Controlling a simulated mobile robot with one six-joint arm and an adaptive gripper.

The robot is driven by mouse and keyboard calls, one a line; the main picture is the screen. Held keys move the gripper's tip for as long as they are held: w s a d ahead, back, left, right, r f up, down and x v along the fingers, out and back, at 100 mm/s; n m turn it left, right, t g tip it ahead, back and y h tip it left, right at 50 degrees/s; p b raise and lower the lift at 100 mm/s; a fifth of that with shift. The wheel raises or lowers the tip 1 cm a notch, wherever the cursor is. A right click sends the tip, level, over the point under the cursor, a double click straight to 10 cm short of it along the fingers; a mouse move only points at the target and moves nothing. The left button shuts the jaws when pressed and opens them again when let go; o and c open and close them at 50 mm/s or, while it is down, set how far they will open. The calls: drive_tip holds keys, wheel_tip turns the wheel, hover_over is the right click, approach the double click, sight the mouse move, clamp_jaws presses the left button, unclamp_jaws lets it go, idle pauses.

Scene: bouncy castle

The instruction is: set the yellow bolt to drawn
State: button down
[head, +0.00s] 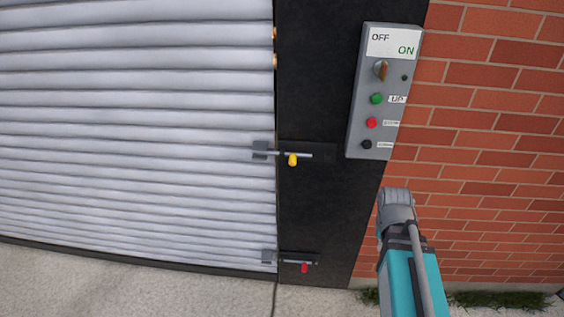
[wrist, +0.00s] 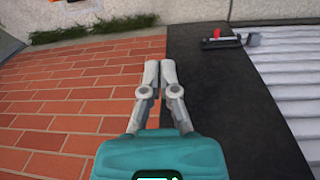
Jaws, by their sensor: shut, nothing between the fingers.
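The yellow bolt (head: 292,159) is a yellow knob on a grey rod on the black door post. In the head view its rod runs left across the edge of the shutter to a grey bracket (head: 260,149) and appears to reach it. The knob hangs down from the rod. My gripper (wrist: 160,64) shows in the wrist view with its two grey fingers together and nothing between them. It is over the brick wall and post edge, apart from the yellow bolt. The yellow bolt is not in the wrist view. In the head view the fingers cannot be made out.
A red-knobbed bolt (head: 304,267) sits lower on the post; it also shows in the wrist view (wrist: 217,37). A grey control box (head: 355,125) with a switch and buttons is up right. The white slatted shutter (head: 130,110) fills the left, brick wall (head: 490,130) the right.

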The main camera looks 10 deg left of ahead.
drive_tip(key=w+a+r+n+t+h+b, duration=0.1)
drive_tip(key=w+a+r+n+t+h, duration=0.2)
drive_tip(key=w+a, duration=0.45)
drive_tip(key=w+a+r+n+t+h+b, duration=0.15)
drive_tip(key=w+a+h, duration=0.3)
drive_tip(key=a, duration=0.65)
drive_tip(key=a+r+n+t, duration=0.2)
drive_tip(key=a+r+t, duration=0.1)
drive_tip(key=a, duration=1)
drive_tip(key=a+r+n+t+h+b, duration=0.1)
drive_tip(key=a+r+t, duration=0.3)
drive_tip(key=a, duration=0.8)
drive_tip(key=shift+s+a+r+n+t, duration=0.15)
drive_tip(key=shift+s+a+n+t, duration=0.25)
drive_tip(key=shift+n+t, duration=0.25)
drive_tip(key=shift+b, duration=0.3)
drive_tip(key=b, duration=0.1)
approach(285, 155)
drive_tip(key=r+x, duration=0.1)
drive_tip(key=x, duration=0.2)
drive_tip(key=shift+w+d+f+b, duration=0.2)
drive_tip(key=shift+d+f, duration=0.1)
drive_tip(key=shift+d, duration=0.35)
drive_tip(key=shift+w+d+f+b, duration=0.15)
drive_tip(key=shift+d+f, duration=0.1)
drive_tip(key=shift+d, duration=0.4)
drive_tip(key=shift+w+d+f+b, duration=0.1)
drive_tip(key=shift+d+f+b, duration=0.15)
drive_tip(key=shift+d, duration=0.4)
drive_tip(key=shift+s, duration=0.1)
